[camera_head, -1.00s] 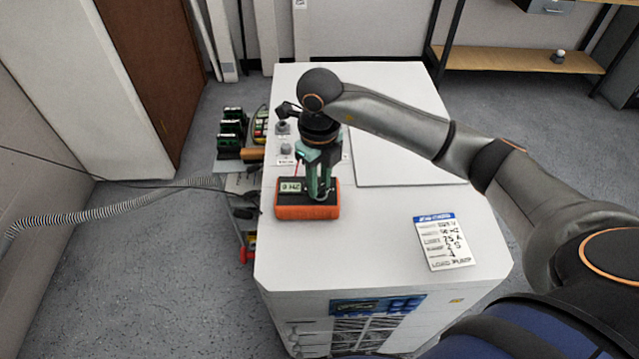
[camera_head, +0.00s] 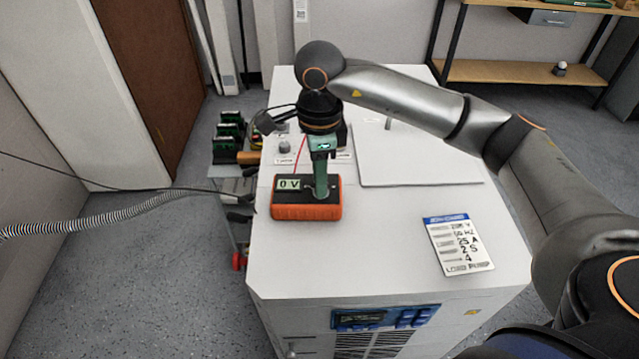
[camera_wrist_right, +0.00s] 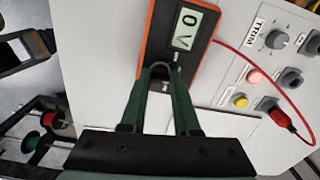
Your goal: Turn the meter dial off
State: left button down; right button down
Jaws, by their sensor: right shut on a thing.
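The meter (camera_head: 290,211), with an orange case and dark face, lies flat on the white cabinet top. Its screen reads "0 V"; it also shows in the right wrist view (camera_wrist_right: 208,62). My right gripper (camera_head: 321,190) points straight down over the right part of the meter's face. Its green fingers are closed around the small dial (camera_wrist_right: 160,70), seen between the fingertips in the right wrist view. The dial's own marks are hidden by the fingers. My left gripper is not in view.
A white label card (camera_head: 460,244) lies on the cabinet top (camera_head: 390,215) at right. A red lead (camera_wrist_right: 262,72) runs from the meter to a socket on the panel, near a TRIM knob (camera_wrist_right: 277,39). A cart with green parts (camera_head: 229,130) stands left of the cabinet.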

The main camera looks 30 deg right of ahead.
jog(key=shift+f+n+b, duration=0.1)
jog(key=shift+n+b, duration=0.45)
jog(key=shift+n, duration=0.35)
jog(key=n+b, duration=0.1)
jog(key=n, duration=0.1)
jog(key=shift+n+b, duration=0.3)
jog(key=shift+n, duration=0.1)
jog(key=n+b, duration=0.1)
jog(key=n, duration=0.1)
jog(key=shift+s+n, duration=0.1)
jog(key=shift+n, duration=0.2)
jog(key=shift+n+b, duration=0.5)
jog(key=shift+n, duration=0.4)
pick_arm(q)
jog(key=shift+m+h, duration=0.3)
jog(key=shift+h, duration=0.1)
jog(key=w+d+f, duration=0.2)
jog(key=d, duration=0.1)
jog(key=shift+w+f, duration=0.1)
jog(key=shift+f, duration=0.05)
pick_arm(e)
jog(key=shift+n, duration=0.5)
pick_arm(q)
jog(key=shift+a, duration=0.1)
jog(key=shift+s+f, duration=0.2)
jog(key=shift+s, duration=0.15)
